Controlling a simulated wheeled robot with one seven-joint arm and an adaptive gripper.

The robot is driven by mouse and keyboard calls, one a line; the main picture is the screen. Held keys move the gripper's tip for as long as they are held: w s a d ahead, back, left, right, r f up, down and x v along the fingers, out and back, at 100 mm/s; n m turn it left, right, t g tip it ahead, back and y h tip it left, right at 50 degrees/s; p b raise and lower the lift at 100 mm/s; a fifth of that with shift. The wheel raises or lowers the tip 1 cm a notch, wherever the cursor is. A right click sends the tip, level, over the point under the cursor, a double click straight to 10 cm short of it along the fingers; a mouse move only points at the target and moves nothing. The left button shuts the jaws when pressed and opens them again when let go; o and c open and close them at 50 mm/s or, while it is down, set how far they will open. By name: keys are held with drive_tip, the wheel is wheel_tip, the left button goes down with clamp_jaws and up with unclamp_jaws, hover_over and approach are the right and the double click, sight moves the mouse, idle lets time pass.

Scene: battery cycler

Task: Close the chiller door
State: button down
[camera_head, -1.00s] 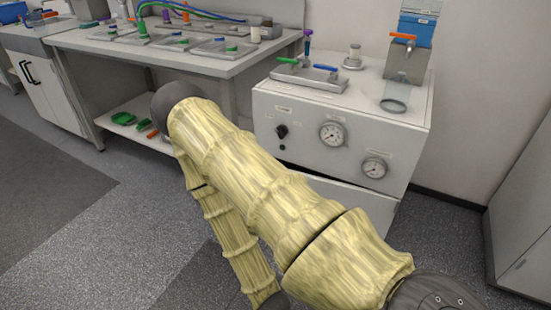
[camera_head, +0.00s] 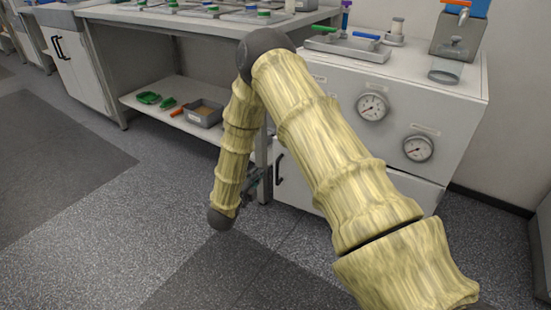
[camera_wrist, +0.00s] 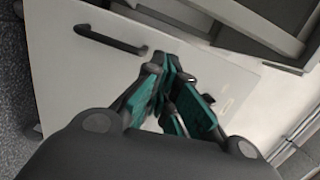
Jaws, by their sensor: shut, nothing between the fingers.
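The chiller is a white cabinet (camera_head: 330,88) with dials on its front, at the right in the head view. Its white door (camera_head: 298,187) is the lower front panel, with a black handle (camera_head: 279,168) at its left; my arm covers much of it. The wrist view shows the white door panel (camera_wrist: 75,80) and black handle (camera_wrist: 110,39) close up. My gripper (camera_wrist: 173,72) is shut and empty in front of the panel, right of the handle. Contact cannot be told. In the head view, my gripper is mostly hidden behind my arm. How far the door stands open is unclear.
A workbench (camera_head: 200,22) with a lower shelf (camera_head: 150,97) stands left of the chiller. The shelf holds a grey bin (camera_head: 203,113) and green items. Fittings and a grey tray (camera_head: 347,47) stand on the chiller top. The floor in front is clear.

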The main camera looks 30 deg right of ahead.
drive_tip(key=d+r+m, duration=0.1)
drive_tip(key=b, duration=0.5)
approach(276, 149)
drive_tip(key=shift+g+h, duration=0.3)
drive_tip(key=shift+h, duration=0.1)
drive_tip(key=d, duration=0.1)
drive_tip(key=w+d+r, duration=0.1)
drive_tip(key=d, duration=0.1)
drive_tip(key=w+d, duration=0.1)
drive_tip(key=d, duration=0.1)
drive_tip(key=shift+d+r, duration=0.2)
drive_tip(key=shift+r, duration=0.2)
drive_tip(key=shift+x, duration=0.75)
drive_tip(key=shift+r, duration=0.1)
